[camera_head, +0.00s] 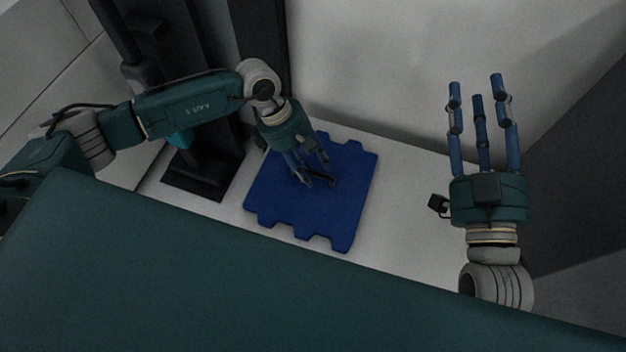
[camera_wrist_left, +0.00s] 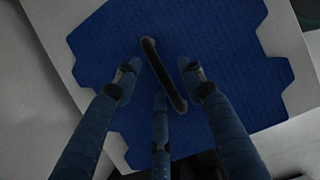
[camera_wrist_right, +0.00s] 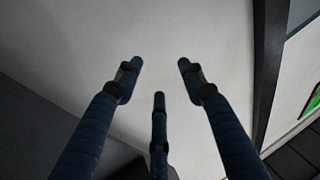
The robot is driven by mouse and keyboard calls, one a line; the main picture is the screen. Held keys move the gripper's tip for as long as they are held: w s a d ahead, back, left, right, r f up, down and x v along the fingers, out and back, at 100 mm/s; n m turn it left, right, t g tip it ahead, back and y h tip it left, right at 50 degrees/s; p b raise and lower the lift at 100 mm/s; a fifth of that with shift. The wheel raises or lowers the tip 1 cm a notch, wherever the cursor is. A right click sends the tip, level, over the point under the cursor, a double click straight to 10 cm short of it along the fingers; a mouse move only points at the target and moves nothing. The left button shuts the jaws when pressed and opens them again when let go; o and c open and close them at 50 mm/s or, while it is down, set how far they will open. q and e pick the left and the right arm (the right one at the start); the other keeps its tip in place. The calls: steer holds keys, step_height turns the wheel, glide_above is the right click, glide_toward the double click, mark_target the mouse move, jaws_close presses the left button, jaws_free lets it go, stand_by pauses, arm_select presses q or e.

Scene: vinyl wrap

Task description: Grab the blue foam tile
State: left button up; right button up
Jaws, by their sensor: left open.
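The blue foam tile (camera_head: 325,213) lies flat on a white surface in the head view, with notched, tabbed edges. It also fills much of the left wrist view (camera_wrist_left: 225,105). A short dark bar-like piece, perhaps a handle (camera_wrist_left: 163,75), sits on the tile. My left gripper (camera_head: 318,177) is over the tile, its fingers spread and pointing down around the dark piece; it is open and holds nothing. Whether its fingertips touch the tile I cannot tell. My right gripper (camera_head: 482,88) is raised off to the right of the tile, its fingers spread, open and empty.
The white surface (camera_head: 405,195) is bare to the right of the tile. A dark column base (camera_head: 205,180) stands close to the tile's left. A grey wall (camera_head: 400,70) rises behind. A green panel (camera_wrist_right: 311,100) shows at the right wrist view's edge.

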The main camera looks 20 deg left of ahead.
arm_select(q)
jaws_close()
steer(key=shift+r, duration=0.15)
